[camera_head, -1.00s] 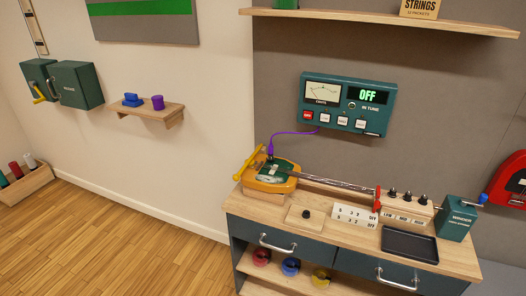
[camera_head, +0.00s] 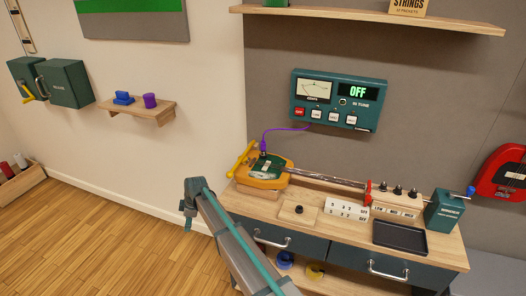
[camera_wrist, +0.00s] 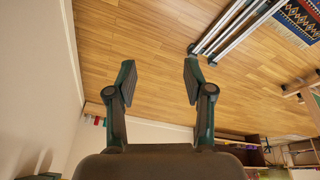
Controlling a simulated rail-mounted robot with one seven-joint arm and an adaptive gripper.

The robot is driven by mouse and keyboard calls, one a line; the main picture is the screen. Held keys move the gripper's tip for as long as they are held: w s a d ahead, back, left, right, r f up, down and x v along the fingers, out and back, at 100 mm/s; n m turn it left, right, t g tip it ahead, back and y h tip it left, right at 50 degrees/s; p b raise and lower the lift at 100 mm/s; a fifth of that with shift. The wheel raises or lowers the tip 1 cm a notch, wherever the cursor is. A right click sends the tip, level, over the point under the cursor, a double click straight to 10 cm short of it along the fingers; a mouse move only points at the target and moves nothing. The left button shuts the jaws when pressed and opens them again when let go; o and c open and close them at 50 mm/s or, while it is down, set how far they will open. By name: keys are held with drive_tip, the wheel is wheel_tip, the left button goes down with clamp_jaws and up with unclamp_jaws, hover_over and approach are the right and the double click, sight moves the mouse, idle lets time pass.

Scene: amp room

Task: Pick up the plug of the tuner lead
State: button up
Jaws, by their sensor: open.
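The purple tuner lead (camera_head: 283,130) runs from the underside of the green tuner box (camera_head: 338,100) on the wall down to its plug (camera_head: 263,146). The plug stands upright at the yellow-and-green device (camera_head: 262,170) on the bench; I cannot tell how deep it sits. My arm reaches up in front of the bench's left end, with its end left of the device and lower than the plug. In the wrist view my gripper (camera_wrist: 156,75) is open, with nothing between its fingers and the wooden floor beyond.
The bench (camera_head: 290,222) also bears a black tray (camera_head: 400,238), a green winder box (camera_head: 444,210), white number cards (camera_head: 346,209) and a row of knobs. A small shelf (camera_head: 150,113) holds blue and purple items. Open floor lies at left.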

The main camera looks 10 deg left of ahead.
drive_tip(key=w+a+r+n, duration=0.1)
drive_tip(key=w+a+r, duration=0.1)
drive_tip(key=w+r, duration=0.3)
drive_tip(key=n+h+p, duration=0.2)
drive_tip(key=n+h, duration=0.2)
approach(263, 143)
drive_tip(key=shift+w+a+f, duration=0.1)
drive_tip(key=shift+w+f, duration=0.05)
drive_tip(key=shift+w, duration=0.15)
drive_tip(key=shift+d, duration=0.3)
wheel_tip(263, 143, down, 10)
drive_tip(key=p, duration=0.4)
drive_tip(key=shift+w+f, duration=0.1)
drive_tip(key=shift+f, duration=0.15)
clamp_jaws()
